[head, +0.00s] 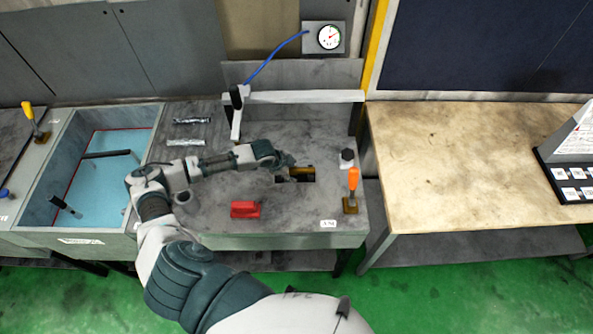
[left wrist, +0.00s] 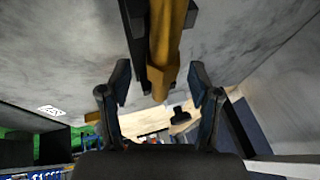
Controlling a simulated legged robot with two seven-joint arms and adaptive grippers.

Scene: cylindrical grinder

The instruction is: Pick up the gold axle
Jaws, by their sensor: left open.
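The gold axle (head: 305,172) sits at a dark rectangular opening in the grey worktop, partly hidden by my left gripper. In the left wrist view the gold axle (left wrist: 165,48) runs down from the top edge to between the two fingers. My left gripper (head: 288,169) is at the left side of the opening, very close to the axle. In the left wrist view its fingers (left wrist: 159,72) are spread apart, one on each side of the axle, with visible gaps. Contact cannot be told. My right gripper is not in view.
A red block (head: 245,209) lies in front of the opening. An orange-handled clamp (head: 353,185) and a black knob (head: 347,156) stand to its right. A pale bar (head: 305,96) crosses behind. A blue-floored basin (head: 85,185) is at left, a mostly bare wooden table (head: 455,160) at right.

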